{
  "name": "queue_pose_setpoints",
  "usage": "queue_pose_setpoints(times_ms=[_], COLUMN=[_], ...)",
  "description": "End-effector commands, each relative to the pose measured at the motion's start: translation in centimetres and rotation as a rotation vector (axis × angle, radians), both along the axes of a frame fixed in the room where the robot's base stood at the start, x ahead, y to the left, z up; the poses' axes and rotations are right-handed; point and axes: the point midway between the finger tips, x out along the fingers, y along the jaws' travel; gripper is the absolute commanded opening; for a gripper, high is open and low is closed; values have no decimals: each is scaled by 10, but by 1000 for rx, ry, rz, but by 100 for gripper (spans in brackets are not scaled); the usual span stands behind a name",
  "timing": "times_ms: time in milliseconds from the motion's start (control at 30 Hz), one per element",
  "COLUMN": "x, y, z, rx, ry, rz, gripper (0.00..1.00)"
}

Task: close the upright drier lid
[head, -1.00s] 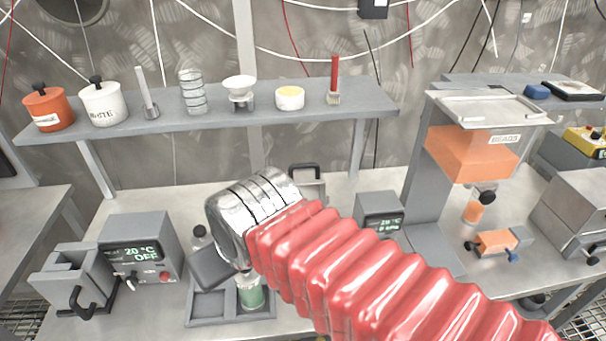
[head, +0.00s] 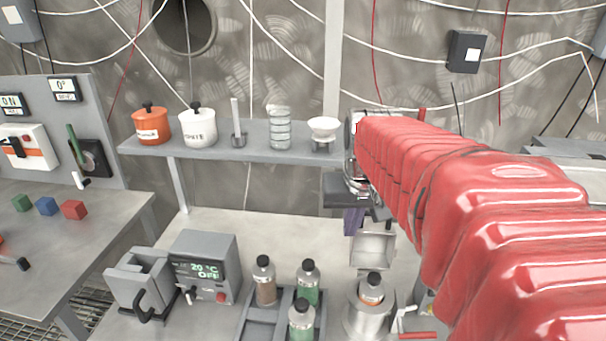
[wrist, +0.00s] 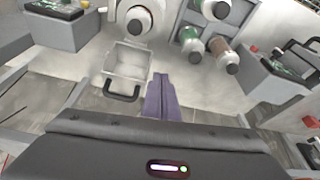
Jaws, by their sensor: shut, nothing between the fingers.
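An upright grey square panel with a shallow recess, which looks like the drier lid (head: 372,250), stands behind a round steel vessel (head: 368,318) with a capped bottle in it. In the wrist view the lid (wrist: 125,60) shows its black handle (wrist: 122,94) at the edge nearest my gripper, and the vessel (wrist: 122,12) lies beyond. My gripper (wrist: 165,82) has its purple fingers together, empty, just right of the handle and apart from it as far as I can tell. In the head view my gripper (head: 353,222) hangs below the shelf, partly hidden by my arm.
A rack (head: 262,325) with several capped bottles stands left of the vessel. A grey heater box (head: 205,268) showing 20 °C and OFF is further left. The shelf (head: 250,152) with pots and glassware runs close by my wrist. Bench between rack and wall is clear.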

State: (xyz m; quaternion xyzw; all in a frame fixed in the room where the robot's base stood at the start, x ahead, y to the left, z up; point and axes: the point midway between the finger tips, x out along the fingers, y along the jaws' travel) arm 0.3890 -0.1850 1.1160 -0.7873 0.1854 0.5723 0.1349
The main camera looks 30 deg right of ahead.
Motion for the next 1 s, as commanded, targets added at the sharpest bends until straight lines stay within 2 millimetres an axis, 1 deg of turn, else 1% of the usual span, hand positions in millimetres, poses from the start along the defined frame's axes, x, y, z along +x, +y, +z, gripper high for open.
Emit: queue_pose_setpoints(times_ms=[33,200,300,400,500,567,700,1000], x=[6,22,31,40,44,44,40,40], y=[-17,-66,-92,-106,-108,-107,-104,-104], z=[4,21,34,49,68,75,74,72], rx=[4,15,18,18,12,11,22,22], ry=[8,26,31,30,20,19,38,37], rz=[-28,-105,-138,-148,-145,-144,-142,-141], gripper=[0,0,0,0,0,0,0,0])
